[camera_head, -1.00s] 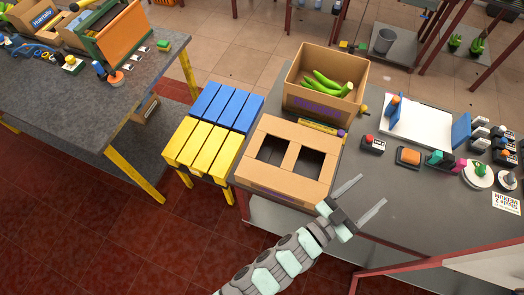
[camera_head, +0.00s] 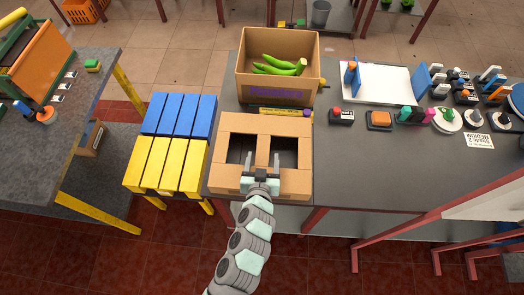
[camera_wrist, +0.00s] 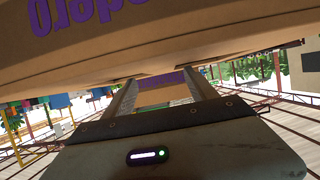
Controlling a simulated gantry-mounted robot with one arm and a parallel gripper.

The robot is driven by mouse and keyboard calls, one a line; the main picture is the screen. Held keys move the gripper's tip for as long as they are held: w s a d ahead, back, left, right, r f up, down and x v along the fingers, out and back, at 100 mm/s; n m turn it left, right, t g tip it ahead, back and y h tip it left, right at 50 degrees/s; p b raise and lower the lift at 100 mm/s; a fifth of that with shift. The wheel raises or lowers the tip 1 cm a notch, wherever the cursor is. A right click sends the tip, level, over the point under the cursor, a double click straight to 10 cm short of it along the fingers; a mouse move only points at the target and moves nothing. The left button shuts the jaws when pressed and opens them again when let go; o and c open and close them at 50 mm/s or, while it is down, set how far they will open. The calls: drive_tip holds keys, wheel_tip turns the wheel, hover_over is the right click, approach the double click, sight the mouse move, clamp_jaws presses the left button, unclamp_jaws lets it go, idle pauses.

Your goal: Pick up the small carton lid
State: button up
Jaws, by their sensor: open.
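The small carton lid (camera_head: 292,184) is a brown cardboard piece with two openings and a bar between them. It lies at the left end of the grey table in the head view. My gripper (camera_head: 262,160) is open, its two fingers apart over the openings on either side of the bar. Nothing appears held. The wrist view shows my gripper (camera_wrist: 164,84) with a cardboard surface close above it in the picture. I cannot tell whether the fingers touch the lid or how deep they reach.
Behind the lid stands an open carton (camera_head: 277,95) with green produce (camera_head: 278,66).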

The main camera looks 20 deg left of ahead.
sight(263, 151)
drive_tip(key=shift+x, duration=2.7)
drive_tip(key=shift+s+a+f, duration=0.15)
drive_tip(key=shift+f, duration=0.05)
clamp_jaws()
